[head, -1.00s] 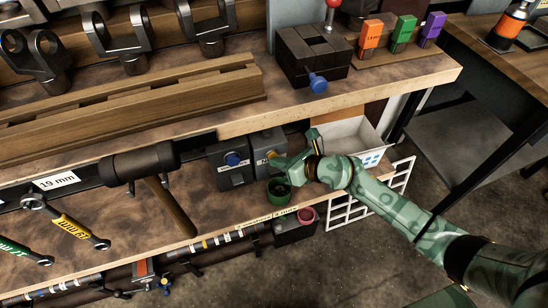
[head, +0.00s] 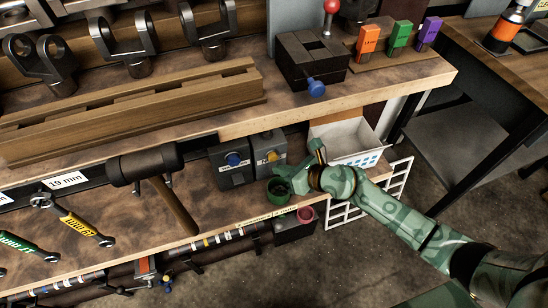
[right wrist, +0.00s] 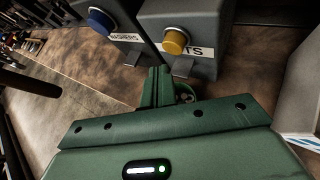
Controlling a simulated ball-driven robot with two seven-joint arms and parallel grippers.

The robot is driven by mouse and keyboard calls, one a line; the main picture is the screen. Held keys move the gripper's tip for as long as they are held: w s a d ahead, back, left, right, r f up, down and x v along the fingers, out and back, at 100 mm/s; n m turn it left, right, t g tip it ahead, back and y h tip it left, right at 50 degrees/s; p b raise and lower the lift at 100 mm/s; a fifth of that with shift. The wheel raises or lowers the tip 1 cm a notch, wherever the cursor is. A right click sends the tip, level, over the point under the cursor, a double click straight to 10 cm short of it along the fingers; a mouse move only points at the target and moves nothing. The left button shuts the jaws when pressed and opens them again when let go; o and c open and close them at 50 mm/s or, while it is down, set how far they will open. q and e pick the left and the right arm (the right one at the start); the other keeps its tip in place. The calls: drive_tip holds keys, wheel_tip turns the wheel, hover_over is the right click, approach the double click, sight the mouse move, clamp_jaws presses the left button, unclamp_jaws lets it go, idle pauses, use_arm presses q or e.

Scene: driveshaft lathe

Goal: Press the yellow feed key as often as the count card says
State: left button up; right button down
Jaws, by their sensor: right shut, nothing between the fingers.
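The yellow feed key (head: 272,156) is a round button on a grey box at the back of the lower bench. It shows large in the right wrist view (right wrist: 175,40), above a partly covered label ending in "TS". My right gripper (head: 282,170) is shut and empty, just in front of and below the key. In the right wrist view its closed fingers (right wrist: 160,78) point at the box, with a visible gap to the key. A white card with blue marks (head: 360,160) shows by the white tray; its count is too small to read. My left gripper is out of view.
A grey box with a blue button (head: 233,159) stands directly left of the yellow one. A white tray (head: 345,138) stands to the right, and a mallet (head: 160,180) lies left. The upper shelf edge overhangs behind.

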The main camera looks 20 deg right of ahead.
use_arm(q)
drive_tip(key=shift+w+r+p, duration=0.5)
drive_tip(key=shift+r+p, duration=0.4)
drive_tip(key=shift+p, duration=0.05)
use_arm(e)
drive_tip(key=s, duration=0.4)
drive_tip(key=shift+s, duration=0.2)
